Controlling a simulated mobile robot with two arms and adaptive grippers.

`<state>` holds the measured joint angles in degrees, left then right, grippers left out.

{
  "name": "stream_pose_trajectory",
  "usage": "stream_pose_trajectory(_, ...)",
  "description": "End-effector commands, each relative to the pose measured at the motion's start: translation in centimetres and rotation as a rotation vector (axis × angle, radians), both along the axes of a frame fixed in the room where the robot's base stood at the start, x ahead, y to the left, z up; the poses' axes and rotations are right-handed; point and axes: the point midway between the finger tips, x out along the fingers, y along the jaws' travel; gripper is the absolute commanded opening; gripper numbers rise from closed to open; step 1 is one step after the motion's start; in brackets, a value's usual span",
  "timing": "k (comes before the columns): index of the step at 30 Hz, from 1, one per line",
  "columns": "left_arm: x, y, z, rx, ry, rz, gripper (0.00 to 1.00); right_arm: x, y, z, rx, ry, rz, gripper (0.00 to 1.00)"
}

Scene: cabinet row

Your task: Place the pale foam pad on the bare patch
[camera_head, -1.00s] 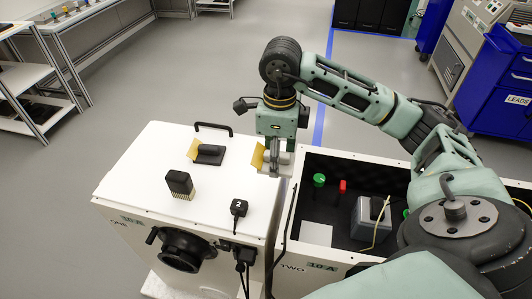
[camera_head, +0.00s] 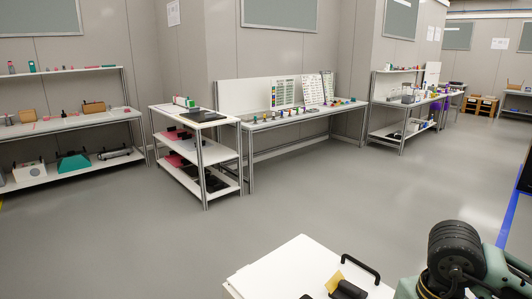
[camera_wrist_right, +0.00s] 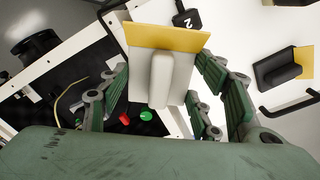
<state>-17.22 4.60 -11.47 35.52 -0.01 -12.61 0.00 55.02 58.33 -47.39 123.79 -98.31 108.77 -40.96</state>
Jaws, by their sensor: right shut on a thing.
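In the right wrist view my right gripper (camera_wrist_right: 165,100) is shut on the pale foam pad (camera_wrist_right: 161,72), a whitish plate with a raised grip and a yellow strip along one edge. The pad is held above the cabinets, near the border between the white top and the open dark compartment (camera_wrist_right: 67,88). I cannot make out the bare patch clearly now. The head view looks over the room and shows only part of my right arm, not its fingers. My left gripper is in neither current view.
A dark pad with a yellow edge (camera_wrist_right: 278,72) lies on the white cabinet top (camera_head: 290,268), beside a black handle (camera_head: 361,267). A black block marked 2 (camera_wrist_right: 187,17) is near the held pad. Green (camera_wrist_right: 146,115) and red (camera_wrist_right: 124,119) knobs stand in the compartment.

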Motion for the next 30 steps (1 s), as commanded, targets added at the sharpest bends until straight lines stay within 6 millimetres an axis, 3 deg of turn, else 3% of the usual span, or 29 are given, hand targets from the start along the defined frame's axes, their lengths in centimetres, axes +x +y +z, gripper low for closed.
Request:
stream_pose_trajectory(9,0.1,0.0,0.1,0.000,-0.001,0.001,0.40,-1.1,4.0,-0.7,-0.002,-0.009,0.736,0.40)
stream_pose_trajectory(15,0.1,0.0,0.1,0.000,-0.001,0.001,0.40,-1.9,5.8,-1.1,-0.005,-0.010,1.138,0.40)
stream_pose_trajectory(21,0.1,0.0,0.2,0.000,-0.001,0.001,0.40,-2.4,6.7,-1.4,-0.008,-0.008,1.369,0.40)
stream_pose_trajectory(30,0.1,0.0,0.2,0.000,-0.001,0.001,0.40,-2.5,7.0,-1.5,-0.008,-0.007,1.429,0.40)
